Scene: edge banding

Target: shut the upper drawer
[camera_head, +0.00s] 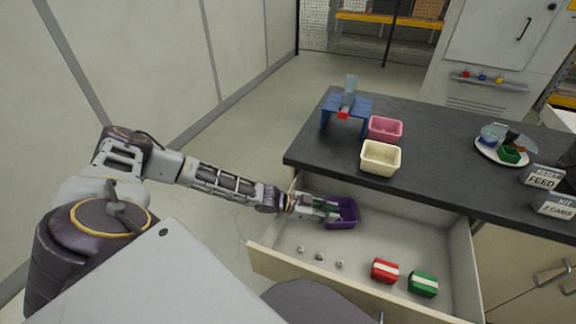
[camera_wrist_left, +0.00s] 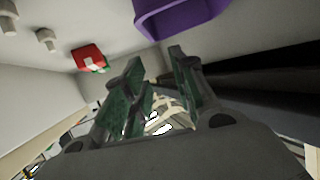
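The upper drawer (camera_head: 345,288) is pulled out from under the dark worktop, its pale front toward the bottom of the head view. My left gripper (camera_head: 332,210) reaches over its left side wall into the rear left part, beside a purple bin (camera_head: 347,210). In the left wrist view my left gripper (camera_wrist_left: 154,62) has its green-padded fingers apart with nothing seen between them, and the purple bin (camera_wrist_left: 178,17) is just beyond the tips. Whether fingers and bin touch is unclear. My right gripper is not in view.
The drawer also holds a red box (camera_head: 384,270), a green box (camera_head: 423,284) and three small pale pieces (camera_head: 320,256). On the worktop (camera_head: 432,172) are a blue stand (camera_head: 346,110), pink bin (camera_head: 386,127), cream bin (camera_head: 380,157) and a loaded plate (camera_head: 487,152). Floor left is clear.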

